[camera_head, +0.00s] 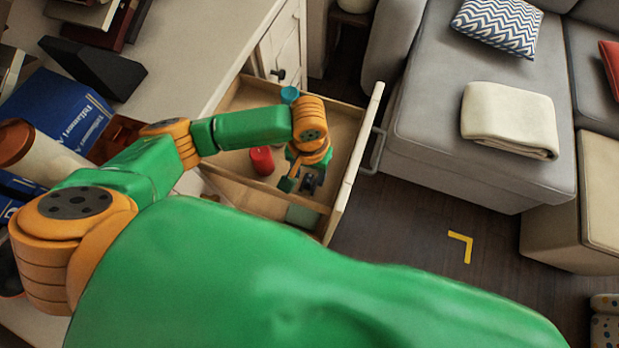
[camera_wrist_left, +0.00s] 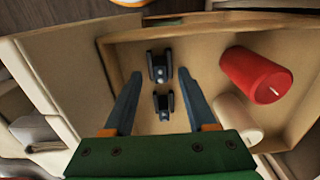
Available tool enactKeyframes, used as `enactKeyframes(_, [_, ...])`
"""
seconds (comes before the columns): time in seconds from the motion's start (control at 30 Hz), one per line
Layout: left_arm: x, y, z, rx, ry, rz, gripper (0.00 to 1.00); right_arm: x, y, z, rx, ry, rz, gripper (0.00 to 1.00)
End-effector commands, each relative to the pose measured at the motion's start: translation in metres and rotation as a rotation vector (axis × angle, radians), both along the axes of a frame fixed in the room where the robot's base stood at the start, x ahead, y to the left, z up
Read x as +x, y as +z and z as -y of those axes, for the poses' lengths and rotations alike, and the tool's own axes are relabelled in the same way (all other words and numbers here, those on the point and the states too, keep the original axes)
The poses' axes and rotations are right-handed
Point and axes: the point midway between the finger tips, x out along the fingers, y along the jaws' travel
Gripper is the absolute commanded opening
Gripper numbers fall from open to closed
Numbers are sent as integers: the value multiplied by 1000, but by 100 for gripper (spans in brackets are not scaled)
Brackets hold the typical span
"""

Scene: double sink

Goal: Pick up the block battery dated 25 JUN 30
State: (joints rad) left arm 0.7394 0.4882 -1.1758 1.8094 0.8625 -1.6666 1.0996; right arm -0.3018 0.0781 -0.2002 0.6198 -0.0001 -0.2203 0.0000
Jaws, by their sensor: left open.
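My left gripper (camera_head: 303,181) is inside the open drawer, pointing down. In the left wrist view its two fingers (camera_wrist_left: 159,74) are wide apart with nothing held between them. Two small dark objects lie on the drawer floor, seen between the fingers: one farther up in the picture (camera_wrist_left: 160,67) and one below it (camera_wrist_left: 164,104). Each has dark sides and a lighter middle. I cannot tell whether either is the block battery, and no date is legible. In the head view this spot is partly hidden by the gripper. My right gripper is not in view.
The drawer (camera_head: 355,150) also holds a red candle (camera_head: 262,160), a white cylinder (camera_wrist_left: 237,121) beside it and a teal item (camera_head: 289,94). The drawer walls stand close around the gripper. A counter with books (camera_head: 60,110) is at left; a grey sofa (camera_head: 470,120) is at right.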

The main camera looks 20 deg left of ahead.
Motion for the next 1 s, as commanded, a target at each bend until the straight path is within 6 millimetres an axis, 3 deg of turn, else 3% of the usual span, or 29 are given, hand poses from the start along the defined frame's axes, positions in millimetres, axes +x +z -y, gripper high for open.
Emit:
enactKeyframes(0.1, [0, -13, -1, 2, 0, 2, 57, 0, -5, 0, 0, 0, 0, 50])
enactKeyframes(0.3, [1, -12, -1, 1, 0, 2, 54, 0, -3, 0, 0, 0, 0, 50])
enactKeyframes(0.5, [1, -12, -1, 1, 0, 2, 0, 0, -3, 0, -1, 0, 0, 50])
enactKeyframes(0.83, [1, -11, -1, 1, 0, 2, 0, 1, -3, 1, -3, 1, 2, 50])
enactKeyframes(1.0, [1, 25, 0, -2, 0, 5, 0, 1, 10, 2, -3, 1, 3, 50])
